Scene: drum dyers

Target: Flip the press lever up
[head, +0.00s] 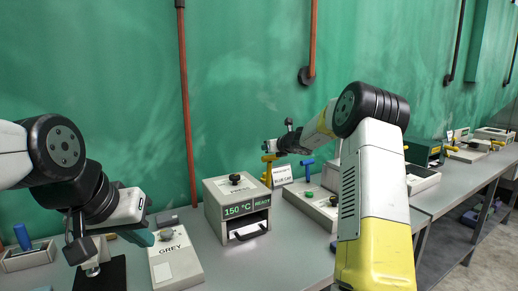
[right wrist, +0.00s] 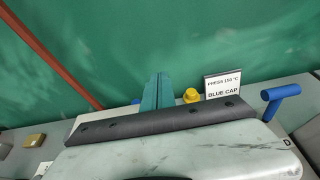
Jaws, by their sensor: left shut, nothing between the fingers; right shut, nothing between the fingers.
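The heated press (head: 222,217) is a pale box with a black top knob, a lit "150 °C READY" display and a front slot. A dark curved handle (head: 250,234), which looks like its lever, sits low across the slot. My left gripper (head: 143,239) is shut and empty, left of the press beside the grey box. My right gripper is shut, with its teal fingers (right wrist: 158,92) together and nothing between them in the right wrist view.
A card (head: 282,175) reading "BLUE CAP" stands behind the press, beside a yellow T-shaped handle (head: 269,170). A blue T-handle (head: 306,169) and a box with a green knob (head: 318,207) are to the right. The box labelled GREY (head: 175,262) is front left. Bench shows before the press.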

